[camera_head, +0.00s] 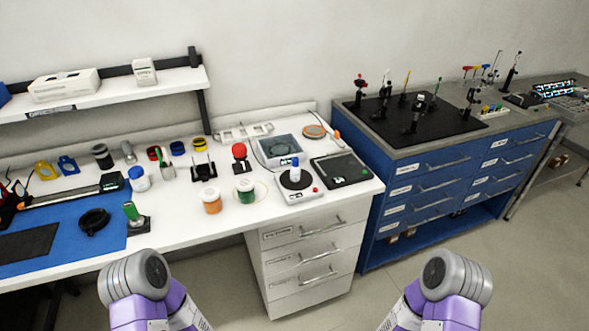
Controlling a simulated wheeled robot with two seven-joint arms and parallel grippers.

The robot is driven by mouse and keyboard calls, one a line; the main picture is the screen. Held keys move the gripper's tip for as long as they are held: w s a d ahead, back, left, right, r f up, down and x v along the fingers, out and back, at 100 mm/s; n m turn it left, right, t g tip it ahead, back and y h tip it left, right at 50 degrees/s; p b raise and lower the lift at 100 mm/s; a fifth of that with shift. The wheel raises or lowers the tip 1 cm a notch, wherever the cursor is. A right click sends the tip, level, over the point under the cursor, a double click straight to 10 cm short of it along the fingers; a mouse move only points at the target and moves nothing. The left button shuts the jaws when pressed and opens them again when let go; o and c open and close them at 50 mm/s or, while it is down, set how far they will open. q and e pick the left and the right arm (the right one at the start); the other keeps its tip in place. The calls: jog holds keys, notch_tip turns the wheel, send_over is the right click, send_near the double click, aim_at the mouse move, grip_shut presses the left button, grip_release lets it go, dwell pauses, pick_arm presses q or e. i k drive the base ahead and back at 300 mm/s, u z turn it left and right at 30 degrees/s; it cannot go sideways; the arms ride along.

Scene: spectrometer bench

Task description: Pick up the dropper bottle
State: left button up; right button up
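A small white bottle with a blue cap (295,169), which looks like the dropper bottle, stands upright on the round dark pan of a white scale (301,195) near the right end of the white bench. Purple and grey links of both my arms show at the bottom edge, left and right, in front of the bench and well apart from the bottle. Neither of my grippers shows in the view.
A dark flat device (341,170) sits right of the scale, a clear-lidded box (278,150) behind it. An orange jar (211,201), a green-and-white jar (245,191) and a red-topped item (239,157) stand left. The bench's front edge (336,203) is clear near the scale.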

aim_at(294, 171)
jog(key=z, duration=1.35)
jog(key=i, duration=1.4)
jog(key=u, duration=3.05)
